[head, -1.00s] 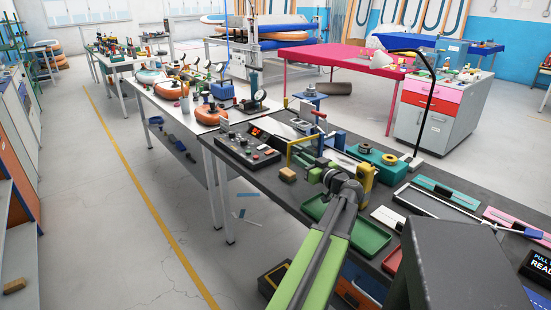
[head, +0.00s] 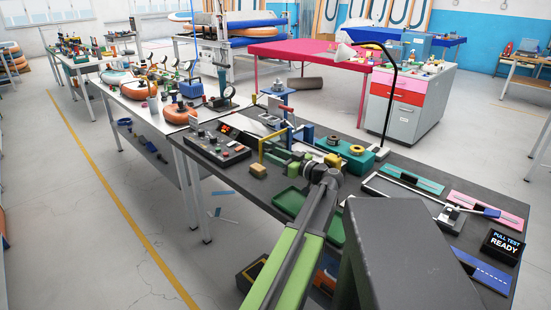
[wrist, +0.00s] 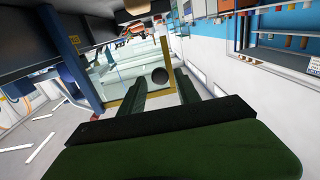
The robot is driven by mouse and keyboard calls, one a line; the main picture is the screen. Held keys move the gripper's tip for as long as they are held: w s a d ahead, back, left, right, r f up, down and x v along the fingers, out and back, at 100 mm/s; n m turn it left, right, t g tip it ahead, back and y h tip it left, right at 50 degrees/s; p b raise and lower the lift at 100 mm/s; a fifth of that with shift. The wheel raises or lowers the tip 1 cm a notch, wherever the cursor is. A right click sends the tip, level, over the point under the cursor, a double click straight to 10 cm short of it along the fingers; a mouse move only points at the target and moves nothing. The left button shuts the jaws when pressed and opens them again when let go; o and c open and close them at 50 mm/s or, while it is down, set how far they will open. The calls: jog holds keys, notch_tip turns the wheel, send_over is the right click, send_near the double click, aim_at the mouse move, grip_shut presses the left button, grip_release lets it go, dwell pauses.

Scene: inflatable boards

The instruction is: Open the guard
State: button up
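The guard is a clear panel with a yellow frame (head: 262,146), standing at the press on the dark bench. In the wrist view its yellow frame (wrist: 138,72) and a round dark knob (wrist: 160,75) show close ahead. My gripper (head: 283,156) is beside the guard at about its height. In the wrist view the two dark green fingers of my gripper (wrist: 162,86) are apart, with the knob seen between and just beyond their tips. I cannot tell whether they touch it. The guard looks shut, though my gripper partly hides it.
A blue press (head: 301,135) stands just behind the guard. A control box (head: 216,146) and a wooden block (head: 258,170) lie to the left. A green tray (head: 293,201) lies below my arm. A black lamp (head: 390,95) rises at the right.

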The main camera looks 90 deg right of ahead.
jog(key=shift+o, duration=0.4)
jog(key=shift+r, duration=0.2)
jog(key=s+a+r+p, duration=0.6)
jog(key=s+r+p, duration=0.4)
jog(key=p, duration=0.1)
jog(key=shift+r, duration=0.35)
